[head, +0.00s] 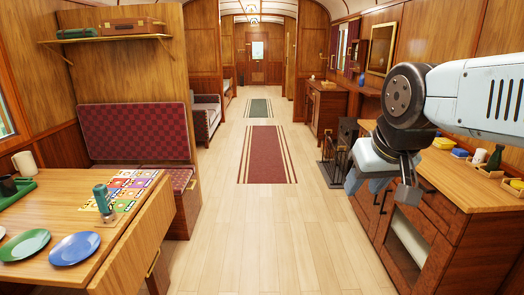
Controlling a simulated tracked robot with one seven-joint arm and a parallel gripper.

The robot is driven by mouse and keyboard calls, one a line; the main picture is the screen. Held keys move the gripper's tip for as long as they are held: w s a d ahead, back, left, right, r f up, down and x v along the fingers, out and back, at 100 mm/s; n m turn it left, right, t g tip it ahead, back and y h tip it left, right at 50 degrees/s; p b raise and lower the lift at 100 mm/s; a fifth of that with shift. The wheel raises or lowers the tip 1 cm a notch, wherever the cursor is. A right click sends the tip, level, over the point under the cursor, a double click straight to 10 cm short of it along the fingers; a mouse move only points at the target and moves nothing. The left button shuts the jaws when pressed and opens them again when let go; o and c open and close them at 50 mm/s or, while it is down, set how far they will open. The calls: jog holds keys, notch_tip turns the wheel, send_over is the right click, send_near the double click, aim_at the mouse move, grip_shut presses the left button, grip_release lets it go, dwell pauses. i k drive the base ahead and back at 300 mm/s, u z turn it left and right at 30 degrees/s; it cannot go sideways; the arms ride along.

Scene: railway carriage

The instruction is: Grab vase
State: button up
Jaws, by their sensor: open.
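A slim teal vessel (101,197), which looks most like the vase, stands on the wooden table (60,235) at the left, beside a colourful game board (125,188). It is small here, so I cannot be sure that it is the vase. A dark green bottle-shaped thing (494,159) stands on the right-hand counter, partly hidden by small things. My gripper (382,190) hangs at the right, in front of the cabinet edge. It is open, with nothing seen between its fingers, and is far across the aisle from the teal vessel.
Green (24,245) and blue (74,248) plates, a green tray (14,190) and a white cylinder (25,164) share the table. A wooden cabinet (455,260) flanks the right side. The aisle floor (250,235) between is clear, with a red rug (266,154) farther back.

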aim_at(362, 80)
jog(key=u, duration=0.15)
jog(key=i, duration=2.25)
jog(key=u, duration=0.15)
jog(key=i, duration=4.5)
jog(key=z, duration=0.6)
jog(key=i, duration=1.15)
jog(key=z, duration=0.75)
jog(key=i, duration=0.85)
jog(key=z, duration=0.8)
